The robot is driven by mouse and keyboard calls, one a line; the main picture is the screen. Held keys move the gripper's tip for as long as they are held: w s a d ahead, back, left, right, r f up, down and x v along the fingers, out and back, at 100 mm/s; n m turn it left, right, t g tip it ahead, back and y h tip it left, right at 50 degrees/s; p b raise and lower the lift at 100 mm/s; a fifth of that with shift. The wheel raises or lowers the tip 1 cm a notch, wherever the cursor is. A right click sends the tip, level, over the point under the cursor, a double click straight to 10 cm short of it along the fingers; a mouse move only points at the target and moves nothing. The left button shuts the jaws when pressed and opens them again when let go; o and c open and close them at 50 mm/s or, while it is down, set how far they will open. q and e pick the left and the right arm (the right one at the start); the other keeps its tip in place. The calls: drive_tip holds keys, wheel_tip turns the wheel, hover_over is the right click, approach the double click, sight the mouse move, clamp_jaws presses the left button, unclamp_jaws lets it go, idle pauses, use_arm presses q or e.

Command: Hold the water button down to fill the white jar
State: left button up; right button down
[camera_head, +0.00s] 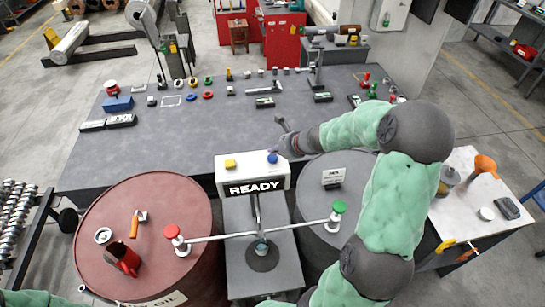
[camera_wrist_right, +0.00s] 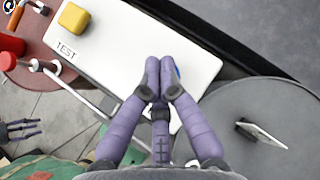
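The white control box (camera_head: 252,177) shows READY and carries a yellow button (camera_head: 230,163) and a blue button (camera_head: 272,158). My right gripper (camera_head: 289,143) is over the box's right end, beside the blue button. In the right wrist view my right gripper's fingers (camera_wrist_right: 164,75) are together with nothing between them, and hide most of the blue button (camera_wrist_right: 178,71). I cannot tell whether they touch it. My left gripper (camera_wrist_right: 20,130) shows in the right wrist view, fingers spread and empty.
A red barrel (camera_head: 105,200) stands left and a grey barrel (camera_head: 313,175) right, with pipes running to the centre. The grey workbench (camera_head: 190,135) behind holds many small parts. A side table (camera_head: 465,215) with a funnel stands at the right.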

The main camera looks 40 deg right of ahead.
sight(274, 158)
idle(0.3)
drive_tip(key=shift+f+b, duration=0.4)
drive_tip(key=shift+b, duration=0.05)
drive_tip(key=shift+f+b, duration=0.5)
idle(0.7)
drive_tip(key=shift+r, duration=0.15)
idle(0.6)
drive_tip(key=shift+r+p, duration=0.75)
drive_tip(key=shift+p, duration=0.1)
wheel_tip(274, 158, up, 5)
drive_tip(key=p, duration=0.4)
drive_tip(key=shift+r+p, duration=0.1)
drive_tip(key=shift+p, duration=0.3)
